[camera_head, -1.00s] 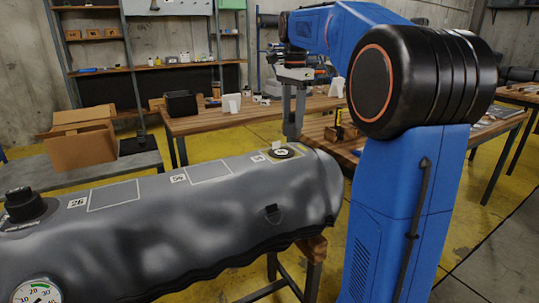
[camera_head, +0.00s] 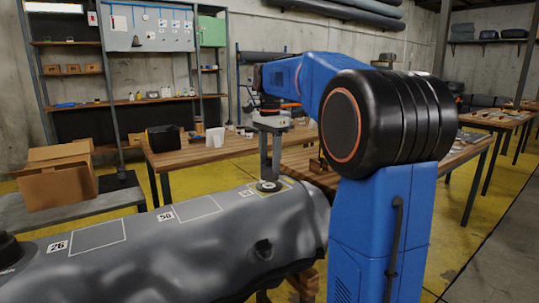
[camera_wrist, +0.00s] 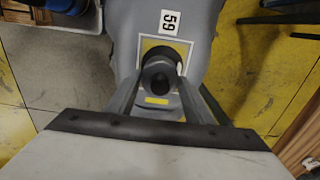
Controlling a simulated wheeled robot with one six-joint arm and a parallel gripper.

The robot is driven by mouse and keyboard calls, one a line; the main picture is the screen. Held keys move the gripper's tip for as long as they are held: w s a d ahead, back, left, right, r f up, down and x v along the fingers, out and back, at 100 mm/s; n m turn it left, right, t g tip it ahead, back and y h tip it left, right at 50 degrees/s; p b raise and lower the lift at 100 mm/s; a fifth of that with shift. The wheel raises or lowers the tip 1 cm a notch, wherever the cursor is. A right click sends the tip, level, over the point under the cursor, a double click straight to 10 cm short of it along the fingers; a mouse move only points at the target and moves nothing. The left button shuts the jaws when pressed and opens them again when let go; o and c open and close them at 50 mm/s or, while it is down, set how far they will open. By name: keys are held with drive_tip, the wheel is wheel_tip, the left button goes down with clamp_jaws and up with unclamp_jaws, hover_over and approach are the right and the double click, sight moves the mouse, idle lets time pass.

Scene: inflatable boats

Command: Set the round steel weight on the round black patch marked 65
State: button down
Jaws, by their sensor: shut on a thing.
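My gripper (camera_wrist: 158,97) is shut on the dark knob of the round steel weight (camera_wrist: 160,58), pointing down at the grey inflatable tube. In the head view the weight (camera_head: 268,185) shows small and grey below my gripper (camera_head: 269,177), at the round black patch (camera_head: 260,188) near the tube's far end. The weight covers most of the patch. Whether it rests on it or hovers just above, I cannot tell. A number label (camera_wrist: 167,22) stands beside the outlined square in the wrist view; its digits are turned.
The grey tube (camera_head: 185,255) carries other outlined rectangles (camera_head: 97,236) with number labels (camera_head: 57,246). A wooden workbench (camera_head: 190,158) stands behind it, and a cardboard box (camera_head: 58,180) sits at the left. Yellow floor (camera_head: 440,225) is open at the right.

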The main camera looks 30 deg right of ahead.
sight(270, 158)
drive_tip(key=shift+f, duration=1.3)
drive_tip(key=shift+f, duration=0.1)
drive_tip(key=c, duration=0.9)
unclamp_jaws()
wheel_tip(270, 158, up, 12)
drive_tip(key=shift+r, duration=0.1)
